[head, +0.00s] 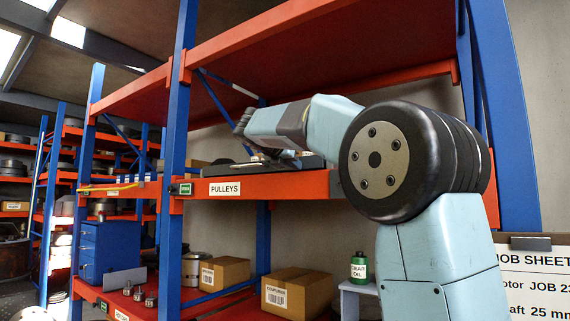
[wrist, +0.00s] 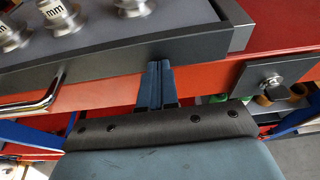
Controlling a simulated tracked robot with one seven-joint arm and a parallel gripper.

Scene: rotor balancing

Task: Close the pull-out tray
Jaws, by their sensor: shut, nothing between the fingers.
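The pull-out tray (wrist: 95,80) is dark grey with a raised front lip, and it fills the upper part of the wrist view. Several silver pulleys (wrist: 60,12) with white "mm" labels stand in it. A bright metal handle (wrist: 32,106) sticks out from its front at the left. In the head view the tray (head: 225,170) is a dark shape on the shelf marked PULLEYS, partly hidden by my arm. My gripper (wrist: 159,66) is shut and empty, its fingertips at the tray's front lip, right of the handle. I cannot tell whether they touch.
The red shelf (head: 280,187) runs under the tray between blue uprights. A grey plate with a black knob (wrist: 272,82) is right of my gripper in the wrist view. Cardboard boxes (head: 290,290) and a green oil bottle (head: 358,267) stand lower down.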

